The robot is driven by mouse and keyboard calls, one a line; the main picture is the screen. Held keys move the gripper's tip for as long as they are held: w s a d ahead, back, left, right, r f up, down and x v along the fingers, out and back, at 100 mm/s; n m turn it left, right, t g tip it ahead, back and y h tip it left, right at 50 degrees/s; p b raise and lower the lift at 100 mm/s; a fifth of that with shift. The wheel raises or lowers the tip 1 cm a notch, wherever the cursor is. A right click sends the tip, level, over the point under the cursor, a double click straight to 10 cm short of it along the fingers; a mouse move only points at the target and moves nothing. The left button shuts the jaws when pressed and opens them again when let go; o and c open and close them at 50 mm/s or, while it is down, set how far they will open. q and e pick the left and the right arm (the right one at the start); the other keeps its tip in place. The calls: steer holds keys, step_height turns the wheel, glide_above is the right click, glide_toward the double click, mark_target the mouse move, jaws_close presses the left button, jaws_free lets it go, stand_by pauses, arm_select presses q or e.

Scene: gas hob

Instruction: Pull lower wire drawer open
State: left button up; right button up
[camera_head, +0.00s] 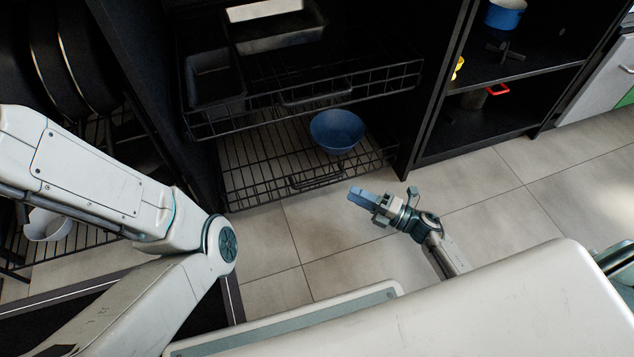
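The lower wire drawer (265,190) is a black wire basket at the bottom of the dark cabinet. Its front looks about level with the cabinet's front edge. A dark bar handle (316,181) sits at the middle of its front. A blue bowl (337,131) stands in the drawer towards the right. My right gripper (354,193) is in front of the drawer, to the right of the handle and apart from it in the picture. Its blue fingers point left towards the drawer; the gap between them cannot be made out. My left arm comes in from the left, but its gripper is out of view.
An upper wire drawer (386,82) with dark trays (214,80) hangs above. A shelf unit (520,72) with pots stands at the right. A rack (110,150) with pans and a white bowl (48,225) is at the left. Tiled floor (290,240) in front is clear.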

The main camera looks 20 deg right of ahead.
mark_target(322, 180)
steer(key=shift+b+x, duration=1.8)
steer(key=shift+x, duration=3.45)
steer(key=shift+s, duration=0.1)
steer(key=shift+a, duration=0.1)
jaws_close()
